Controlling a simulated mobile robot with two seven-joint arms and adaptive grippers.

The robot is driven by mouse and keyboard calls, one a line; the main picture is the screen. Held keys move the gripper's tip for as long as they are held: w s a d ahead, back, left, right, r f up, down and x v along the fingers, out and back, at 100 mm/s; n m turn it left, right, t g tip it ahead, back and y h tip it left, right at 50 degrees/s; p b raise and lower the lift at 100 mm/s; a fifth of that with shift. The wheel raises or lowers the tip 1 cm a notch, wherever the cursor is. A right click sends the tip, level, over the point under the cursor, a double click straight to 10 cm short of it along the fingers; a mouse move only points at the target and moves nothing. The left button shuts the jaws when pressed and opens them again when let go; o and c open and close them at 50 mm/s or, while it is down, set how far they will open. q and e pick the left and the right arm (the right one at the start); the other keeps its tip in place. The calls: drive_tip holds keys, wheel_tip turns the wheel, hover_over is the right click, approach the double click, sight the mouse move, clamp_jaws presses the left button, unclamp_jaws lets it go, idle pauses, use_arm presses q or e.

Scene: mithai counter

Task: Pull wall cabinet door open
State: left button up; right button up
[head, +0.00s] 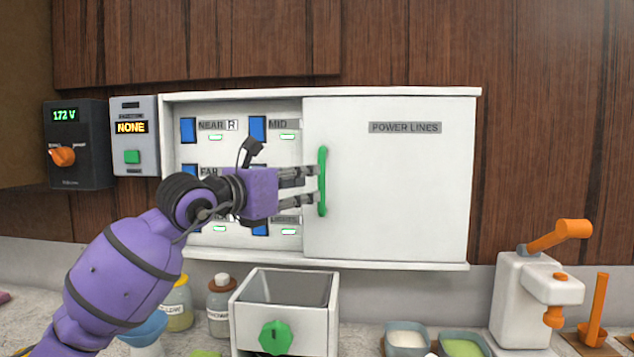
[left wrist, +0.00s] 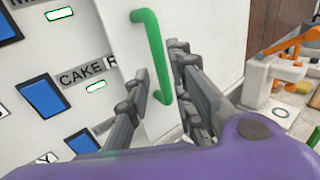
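The white wall cabinet (head: 390,263) has a door (head: 410,190) marked POWER LINES over its right half. A vertical green handle (head: 322,205) is at the door's left edge. The door looks flush with the cabinet front. My left gripper (head: 313,188) reaches in from the left with its fingers at the handle. In the left wrist view, the green handle (left wrist: 152,40) stands between the parted fingers of my left gripper (left wrist: 160,84), with a gap seeming to show on the left finger's side. My right gripper is not in view.
The cabinet's uncovered left half shows blue switches (head: 188,130) with labels. A voltage box (head: 80,170) and a small display box (head: 133,155) hang left. Below are jars (head: 219,310), an open white bin (head: 285,320) and a white press (head: 520,300) at right.

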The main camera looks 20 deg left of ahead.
use_arm(q)
drive_tip(key=v, duration=0.5)
drive_tip(key=shift+s, duration=0.3)
